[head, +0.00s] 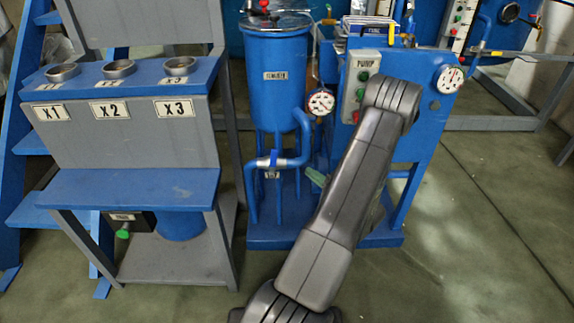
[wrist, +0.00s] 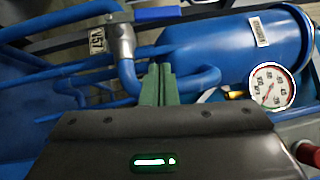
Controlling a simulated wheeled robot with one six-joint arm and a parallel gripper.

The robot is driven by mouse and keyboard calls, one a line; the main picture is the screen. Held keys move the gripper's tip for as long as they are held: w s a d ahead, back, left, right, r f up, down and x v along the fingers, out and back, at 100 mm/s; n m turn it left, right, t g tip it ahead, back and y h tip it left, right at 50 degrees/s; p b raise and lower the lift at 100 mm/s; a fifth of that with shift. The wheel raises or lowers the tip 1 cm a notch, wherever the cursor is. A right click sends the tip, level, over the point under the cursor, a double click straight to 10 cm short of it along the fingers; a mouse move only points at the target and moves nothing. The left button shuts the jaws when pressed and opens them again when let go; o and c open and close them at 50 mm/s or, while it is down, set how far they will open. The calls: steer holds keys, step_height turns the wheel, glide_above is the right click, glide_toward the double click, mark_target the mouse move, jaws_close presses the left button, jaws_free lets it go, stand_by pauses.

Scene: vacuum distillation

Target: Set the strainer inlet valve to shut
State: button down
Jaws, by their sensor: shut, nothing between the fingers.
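The valve (wrist: 124,40) tagged V57 is a metal body on a blue pipe below the blue vessel (wrist: 235,45). Its blue lever (wrist: 158,14) points right in the wrist view, towards the vessel, and looks crosswise to the short pipe run through the valve. In the head view the valve (head: 263,162) sits low in front of the vessel's legs. My gripper (wrist: 160,68) has green fingers, shut and empty. They are apart from the lever, in front of the pipe bend beside the valve. In the head view its green tips (head: 316,178) show right of the valve, partly behind my arm.
A gauge (wrist: 270,86) is close to my gripper's right in the wrist view. The pump panel (head: 360,85) stands behind my arm. A grey rack with X1, X2 and X3 plates (head: 108,111) stands at left. Floor at right is clear.

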mark_target(275, 159)
steer(key=w+a+r+b, duration=0.1)
steer(key=w+a, duration=0.3)
steer(key=a, duration=0.4)
steer(key=shift+w+a+b, duration=0.15)
steer(key=shift+b, duration=0.55)
steer(key=shift+r, duration=0.1)
steer(key=shift+a+r+n+g+h+p, duration=0.2)
steer(key=shift+a+n+p, duration=0.1)
steer(key=shift+a+p, duration=0.25)
steer(key=shift+a+r+n+g+h+p, duration=0.2)
steer(key=shift+a+n+p, duration=0.1)
steer(key=shift+p, duration=0.4)
steer(key=shift+a+f, duration=0.15)
